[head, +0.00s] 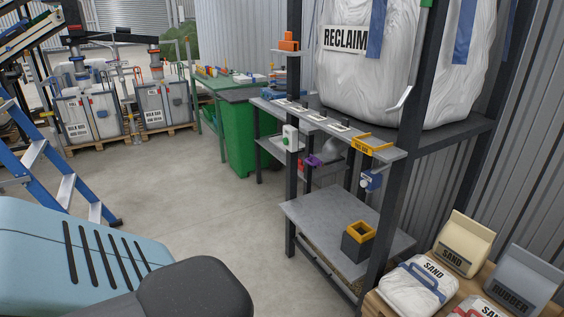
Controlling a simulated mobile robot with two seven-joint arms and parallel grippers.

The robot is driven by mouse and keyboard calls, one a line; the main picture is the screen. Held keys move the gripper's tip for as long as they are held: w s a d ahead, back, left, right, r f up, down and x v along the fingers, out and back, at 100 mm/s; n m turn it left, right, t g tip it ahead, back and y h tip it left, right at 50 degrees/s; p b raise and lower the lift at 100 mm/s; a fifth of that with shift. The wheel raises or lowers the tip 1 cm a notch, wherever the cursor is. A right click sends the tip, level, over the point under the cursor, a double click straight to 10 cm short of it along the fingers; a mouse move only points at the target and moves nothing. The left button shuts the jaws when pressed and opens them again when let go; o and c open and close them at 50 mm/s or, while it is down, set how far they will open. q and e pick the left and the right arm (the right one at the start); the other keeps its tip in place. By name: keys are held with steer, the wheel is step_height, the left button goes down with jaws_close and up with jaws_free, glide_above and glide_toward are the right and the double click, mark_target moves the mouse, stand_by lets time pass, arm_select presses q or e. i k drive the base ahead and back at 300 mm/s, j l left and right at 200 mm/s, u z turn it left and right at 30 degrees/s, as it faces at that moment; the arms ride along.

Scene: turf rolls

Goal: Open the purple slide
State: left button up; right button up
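A small purple part (313,161), likely the purple slide, shows beneath the narrow grey shelf of the dark steel rack, right of the picture's middle. A grey rounded spout or pipe shape (330,150) is beside it. The purple part is small and partly hidden by the rack, so I cannot tell whether it is open or shut. Neither of my grippers is in view.
A white bulk bag marked RECLAIM (350,60) sits in the rack above. A yellow-topped dark box (358,242) stands on the lower shelf (310,222). Sand bags (418,285) lie right front, a blue ladder (65,190) stands left. The concrete floor (190,200) between is clear.

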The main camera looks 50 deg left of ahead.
mark_target(318, 160)
steer(key=u, duration=1.35)
steer(key=i+z, duration=0.15)
steer(key=i, duration=0.35)
steer(key=i+j+z, duration=0.2)
steer(key=i, duration=0.3)
steer(key=i+z, duration=0.15)
steer(key=i, duration=0.4)
steer(key=i+j+z, duration=0.2)
steer(key=i, duration=0.25)
steer(key=j, duration=0.1)
